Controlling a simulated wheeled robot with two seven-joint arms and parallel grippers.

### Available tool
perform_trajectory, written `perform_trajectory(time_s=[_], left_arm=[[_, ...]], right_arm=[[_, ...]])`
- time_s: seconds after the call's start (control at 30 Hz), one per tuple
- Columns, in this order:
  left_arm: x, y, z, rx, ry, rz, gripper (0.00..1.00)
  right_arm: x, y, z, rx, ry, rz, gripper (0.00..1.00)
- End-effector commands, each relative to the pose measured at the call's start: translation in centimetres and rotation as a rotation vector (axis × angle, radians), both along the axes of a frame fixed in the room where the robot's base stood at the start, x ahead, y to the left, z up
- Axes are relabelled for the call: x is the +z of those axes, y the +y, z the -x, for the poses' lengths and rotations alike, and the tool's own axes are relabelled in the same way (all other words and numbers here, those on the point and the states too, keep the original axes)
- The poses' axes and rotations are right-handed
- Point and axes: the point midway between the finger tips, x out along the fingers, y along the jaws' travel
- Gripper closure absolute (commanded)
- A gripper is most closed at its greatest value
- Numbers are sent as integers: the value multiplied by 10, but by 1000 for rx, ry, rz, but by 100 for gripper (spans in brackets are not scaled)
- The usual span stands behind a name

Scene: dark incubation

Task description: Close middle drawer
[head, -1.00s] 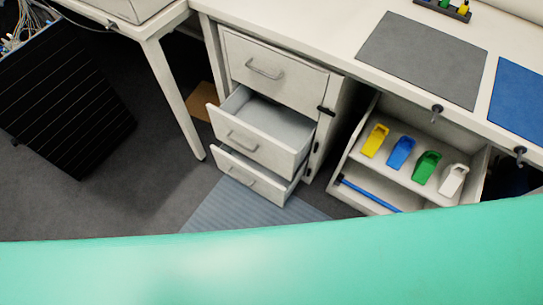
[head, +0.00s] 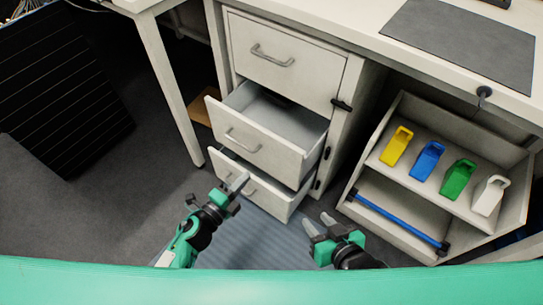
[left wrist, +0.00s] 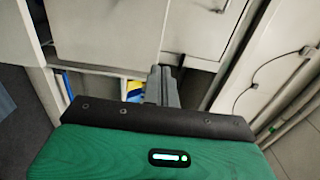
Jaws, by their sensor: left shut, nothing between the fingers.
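The middle drawer (head: 275,155) of the white cabinet is pulled out, with its empty-looking grey inside showing and a bar handle (head: 241,141) on its front. The top drawer (head: 300,72) is shut. The bottom drawer (head: 268,203) is also partly out. My left gripper (head: 239,183) is shut and empty, below the middle drawer's handle in the picture, overlapping the bottom drawer's front; I cannot tell whether it touches. Its shut fingers also show in the left wrist view (left wrist: 162,84). My right gripper (head: 318,220) is open and empty, right of the bottom drawer.
An open shelf unit (head: 355,212) at the right holds yellow, blue, green and white scoop-like items and a blue bar. The white worktop (head: 400,55) lies above, with a grey mat (head: 465,45).

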Motion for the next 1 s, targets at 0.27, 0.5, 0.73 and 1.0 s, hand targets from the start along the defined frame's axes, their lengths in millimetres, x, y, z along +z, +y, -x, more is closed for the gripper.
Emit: perform_trajectory(time_s=[0.27, 0.5, 0.73, 1.0], left_arm=[[3, -16, -22, -3, -10, -4, 100], [2, -43, -60, -2, -8, -3, 100], [2, -67, -93, -2, -7, -3, 100], [1, -82, -111, -2, -6, -3, 100]], right_arm=[[3, 0, 0, 0, -5, -4, 64], [3, 2, 0, 1, -19, -12, 64], [2, 7, -1, 3, -46, -29, 64], [4, 12, -1, 5, -79, -53, 64]])
